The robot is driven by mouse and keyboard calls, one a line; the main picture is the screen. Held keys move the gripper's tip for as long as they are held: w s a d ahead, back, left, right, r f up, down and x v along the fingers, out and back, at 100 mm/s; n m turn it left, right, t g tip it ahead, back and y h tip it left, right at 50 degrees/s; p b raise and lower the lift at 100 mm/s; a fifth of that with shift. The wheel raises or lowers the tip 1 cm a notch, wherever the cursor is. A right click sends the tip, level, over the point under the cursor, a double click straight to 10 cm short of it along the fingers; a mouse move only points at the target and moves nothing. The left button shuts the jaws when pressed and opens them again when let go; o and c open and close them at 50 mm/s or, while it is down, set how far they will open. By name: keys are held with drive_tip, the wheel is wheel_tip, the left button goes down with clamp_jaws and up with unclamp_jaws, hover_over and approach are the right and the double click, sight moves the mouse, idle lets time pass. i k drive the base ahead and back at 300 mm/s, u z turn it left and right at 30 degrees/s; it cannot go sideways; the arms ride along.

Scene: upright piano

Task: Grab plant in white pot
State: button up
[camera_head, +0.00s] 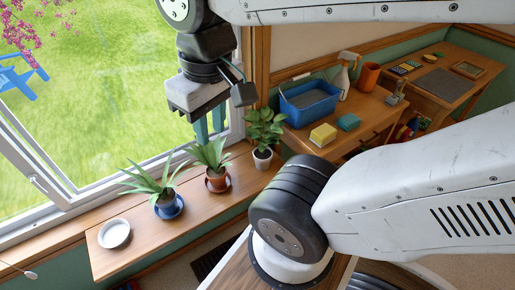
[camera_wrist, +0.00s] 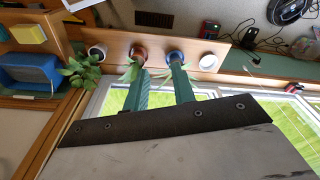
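The plant in the white pot (camera_head: 263,154) stands upright at the right end of the wooden windowsill shelf, with broad green leaves. In the wrist view, its white pot (camera_wrist: 97,51) is at the upper left, with leaves (camera_wrist: 83,71) below it. My gripper (camera_head: 210,134) hangs above and behind the shelf, left of this plant and apart from it. In the wrist view, the two teal fingers of my gripper (camera_wrist: 158,72) are spread with nothing held between them. Their tips overlap the spiky plants in that picture.
A spiky plant in a terracotta pot (camera_head: 217,181), another in a blue pot (camera_head: 168,207) and a white dish (camera_head: 115,234) line the shelf. The window is behind. A blue tub (camera_head: 309,103), sponges (camera_head: 323,134) and a spray bottle (camera_head: 343,78) stand on a counter at right.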

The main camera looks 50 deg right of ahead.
sight(262, 153)
drive_tip(key=u, duration=2.3)
drive_tip(key=k, duration=2.15)
drive_tip(key=z, duration=1.25)
